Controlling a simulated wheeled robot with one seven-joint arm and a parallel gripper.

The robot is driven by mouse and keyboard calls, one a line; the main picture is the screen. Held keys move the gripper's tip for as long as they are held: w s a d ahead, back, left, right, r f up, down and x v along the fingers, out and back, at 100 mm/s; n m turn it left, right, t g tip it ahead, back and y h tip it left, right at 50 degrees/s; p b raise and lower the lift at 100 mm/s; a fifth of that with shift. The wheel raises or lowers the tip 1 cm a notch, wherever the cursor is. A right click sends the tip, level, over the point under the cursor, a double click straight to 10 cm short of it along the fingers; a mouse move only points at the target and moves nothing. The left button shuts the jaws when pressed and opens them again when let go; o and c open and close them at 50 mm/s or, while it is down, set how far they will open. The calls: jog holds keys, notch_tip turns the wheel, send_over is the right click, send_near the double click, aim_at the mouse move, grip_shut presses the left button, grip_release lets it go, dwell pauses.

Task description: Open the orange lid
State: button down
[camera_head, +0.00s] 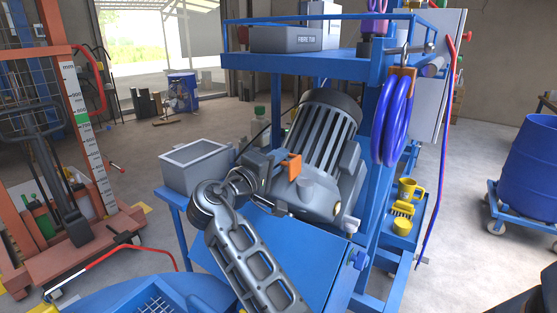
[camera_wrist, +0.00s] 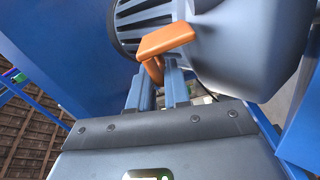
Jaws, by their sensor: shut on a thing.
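The orange lid (camera_head: 291,163) is a small flat tab on the side of the grey motor (camera_head: 322,150) in the head view. In the wrist view the orange lid (camera_wrist: 165,40) is a flat plate with a bent orange piece under it, close against the motor housing (camera_wrist: 250,50). My gripper (camera_head: 283,170) reaches it from the left. In the wrist view my gripper's two fingers (camera_wrist: 160,88) are shut on the bent lower piece of the lid. The contact is partly hidden behind the lid plate.
A blue frame (camera_head: 372,170) with hanging blue hoses (camera_head: 392,120) stands right of the motor. A grey box (camera_head: 197,164) sits left of my arm. A blue panel (camera_head: 295,245) lies below the motor. An orange lift (camera_head: 80,190) stands at far left, and a blue barrel (camera_head: 532,165) at right.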

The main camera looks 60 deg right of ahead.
jog(key=shift+f, duration=0.4)
jog(key=c, duration=1.4)
grip_release()
jog(key=shift+s, duration=0.1)
jog(key=shift+o, duration=1.1)
jog(key=shift+r, duration=0.2)
jog(key=a+b, duration=0.2)
jog(key=a, duration=0.6)
jog(key=shift+w, duration=0.25)
